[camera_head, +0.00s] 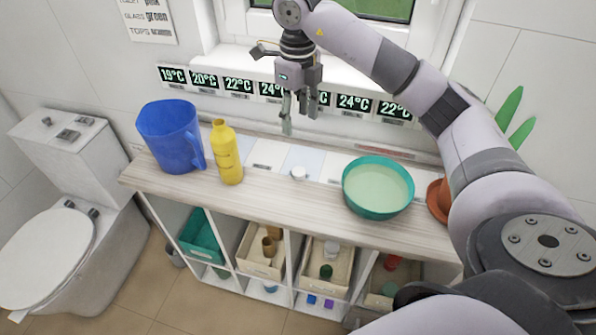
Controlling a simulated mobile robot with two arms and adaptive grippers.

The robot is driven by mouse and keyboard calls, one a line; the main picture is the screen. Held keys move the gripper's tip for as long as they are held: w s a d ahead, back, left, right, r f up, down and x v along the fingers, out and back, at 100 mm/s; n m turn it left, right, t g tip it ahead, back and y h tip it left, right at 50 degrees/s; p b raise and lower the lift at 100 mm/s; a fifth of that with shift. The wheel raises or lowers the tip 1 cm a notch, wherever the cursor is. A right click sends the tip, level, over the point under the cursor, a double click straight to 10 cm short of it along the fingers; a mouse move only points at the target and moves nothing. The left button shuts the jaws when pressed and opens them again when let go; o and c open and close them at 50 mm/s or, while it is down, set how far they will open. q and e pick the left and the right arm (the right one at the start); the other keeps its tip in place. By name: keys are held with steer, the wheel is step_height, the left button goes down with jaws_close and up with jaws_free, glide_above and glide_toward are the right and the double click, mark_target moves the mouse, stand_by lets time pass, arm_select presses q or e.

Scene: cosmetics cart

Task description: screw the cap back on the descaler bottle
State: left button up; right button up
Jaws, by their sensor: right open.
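A yellow bottle (226,157), which I take to be the descaler, stands upright on the wooden counter (262,197), left of its middle. Its narrow neck is at the top, and no separate cap shows on it. A small white round cap (298,173) lies on the counter, right of the bottle and apart from it. My right gripper (292,122) points down, open and empty. In the picture it is above the cap and right of the bottle; its exact height cannot be told. My left gripper is out of view.
A blue jug (171,138) stands close left of the bottle. A teal bowl (378,187) of pale liquid and a terracotta pot (438,200) stand on the right. Temperature displays (239,86) line the wall behind. Bins (262,259) fill the shelves below.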

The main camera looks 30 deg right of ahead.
steer(key=f, duration=0.1)
steer(key=p, duration=0.2)
glide_above(300, 172)
steer(key=f, duration=1.1)
steer(key=shift+a+f, duration=0.15)
steer(key=shift+a, duration=0.15)
steer(key=shift+f+p, duration=0.3)
steer(key=shift+p, duration=0.05)
steer(key=f, duration=0.1)
steer(key=f+p, duration=0.1)
steer(key=f, duration=0.1)
steer(key=shift+d+f+p, duration=0.3)
steer(key=shift+d, duration=0.05)
steer(key=shift+f, duration=0.5)
steer(key=shift+c, duration=0.3)
